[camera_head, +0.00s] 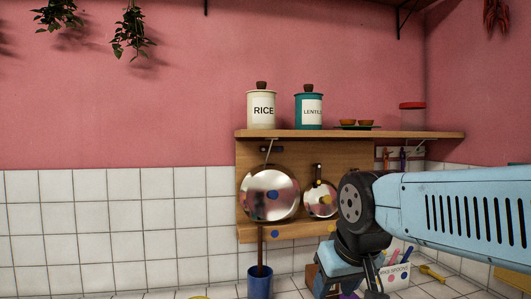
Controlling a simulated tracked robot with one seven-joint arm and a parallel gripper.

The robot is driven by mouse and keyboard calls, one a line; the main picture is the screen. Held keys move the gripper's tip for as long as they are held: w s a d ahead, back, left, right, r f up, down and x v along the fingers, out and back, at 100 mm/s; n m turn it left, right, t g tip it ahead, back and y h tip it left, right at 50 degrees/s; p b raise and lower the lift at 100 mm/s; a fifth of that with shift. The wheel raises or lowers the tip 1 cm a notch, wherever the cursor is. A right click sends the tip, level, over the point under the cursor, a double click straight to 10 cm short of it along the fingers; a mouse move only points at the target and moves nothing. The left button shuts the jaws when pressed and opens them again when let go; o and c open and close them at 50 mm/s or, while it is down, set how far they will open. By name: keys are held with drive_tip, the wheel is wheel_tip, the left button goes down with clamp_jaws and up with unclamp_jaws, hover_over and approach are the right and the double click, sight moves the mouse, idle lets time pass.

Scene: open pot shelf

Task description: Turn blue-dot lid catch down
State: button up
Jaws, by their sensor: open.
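The large shiny lid (286,181) stands upright against the wooden back panel, with a blue dot on its middle and another blue dot on the ledge below. Above it is a small catch (269,148), a pale lever on a dark plate, its lever slanting upward. A smaller lid (313,203) with yellow dots stands to the right, with its own catch (318,172) at its top. My gripper (374,280) is low at the bottom edge, right of and below the lids, apart from them. It is open; its fingertips are partly cut off.
The upper shelf (446,134) holds a RICE jar (262,112), a teal LENTIL jar (308,112) and small bowls (357,122). A blue pot (260,284) with a stick stands below the large lid. A white labelled box (397,278) is at right. Tiled wall is clear at left.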

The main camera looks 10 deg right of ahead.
drive_tip(key=shift+o, duration=0.7)
drive_tip(key=shift+w+r, duration=0.15)
drive_tip(key=shift+w, duration=0.25)
drive_tip(key=o, duration=0.8)
drive_tip(key=w+r+t, duration=0.2)
drive_tip(key=w, duration=0.3)
drive_tip(key=w+r+t, duration=0.1)
drive_tip(key=w+t, duration=0.1)
drive_tip(key=w, duration=0.4)
drive_tip(key=w+r+t, duration=0.2)
drive_tip(key=w, duration=0.3)
drive_tip(key=shift+w+d+r+t, duration=0.15)
drive_tip(key=shift+w+r+t, duration=0.1)
drive_tip(key=shift+r+t, duration=0.1)
drive_tip(key=t, duration=1)
approach(272, 149)
drive_tip(key=x, duration=0.8)
drive_tip(key=shift+w+r, duration=0.1)
drive_tip(key=shift+w, duration=0.1)
drive_tip(key=c, duration=1.2)
